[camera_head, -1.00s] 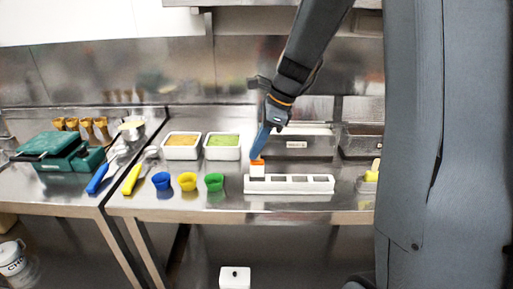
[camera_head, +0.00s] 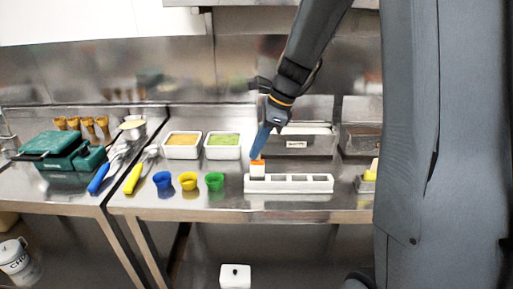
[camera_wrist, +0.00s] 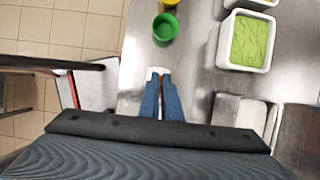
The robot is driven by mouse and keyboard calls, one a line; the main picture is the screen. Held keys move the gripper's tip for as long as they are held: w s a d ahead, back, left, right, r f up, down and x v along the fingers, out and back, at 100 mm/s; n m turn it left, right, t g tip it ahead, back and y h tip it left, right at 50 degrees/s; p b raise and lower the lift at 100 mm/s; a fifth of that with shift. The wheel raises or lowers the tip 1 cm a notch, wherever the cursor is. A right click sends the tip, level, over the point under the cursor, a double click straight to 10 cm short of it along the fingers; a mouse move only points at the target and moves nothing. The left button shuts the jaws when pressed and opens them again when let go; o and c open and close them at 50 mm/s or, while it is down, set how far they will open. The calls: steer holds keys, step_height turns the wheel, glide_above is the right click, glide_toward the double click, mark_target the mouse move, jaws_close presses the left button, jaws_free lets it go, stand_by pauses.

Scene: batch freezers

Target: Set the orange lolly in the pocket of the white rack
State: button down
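The white rack (camera_head: 290,185) lies on the steel counter, a long low block with several square pockets along its top. My gripper (camera_head: 261,146) points down at the rack's left end. Its blue fingers (camera_wrist: 162,98) are close together in the wrist view. Below their tips in the head view is a small orange and white piece, the orange lolly (camera_head: 257,163), upright over the left end pocket. The fingers appear shut on it. Its lower end meets the rack in the picture; I cannot tell how deep it sits. In the wrist view the fingers and wrist hide most of the rack.
Blue (camera_head: 163,181), yellow (camera_head: 188,181) and green (camera_head: 214,181) cups stand left of the rack. Tubs of orange (camera_head: 182,145) and green (camera_head: 222,146) filling stand behind them. Steel bins are behind the rack. A yellow item (camera_head: 371,171) sits at the right. The counter's front edge is close.

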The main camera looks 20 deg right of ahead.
mark_target(257, 160)
steer(key=shift+f+b, duration=0.5)
steer(key=shift+f, duration=0.8)
stand_by(0.4)
steer(key=shift+f, duration=0.75)
stand_by(1.4)
steer(key=c, duration=1.9)
jaws_free()
steer(key=w+b+v, duration=0.1)
steer(key=v, duration=0.6)
steer(key=shift+s+r, duration=0.45)
steer(key=shift+s, duration=0.1)
steer(key=shift+d, duration=0.1)
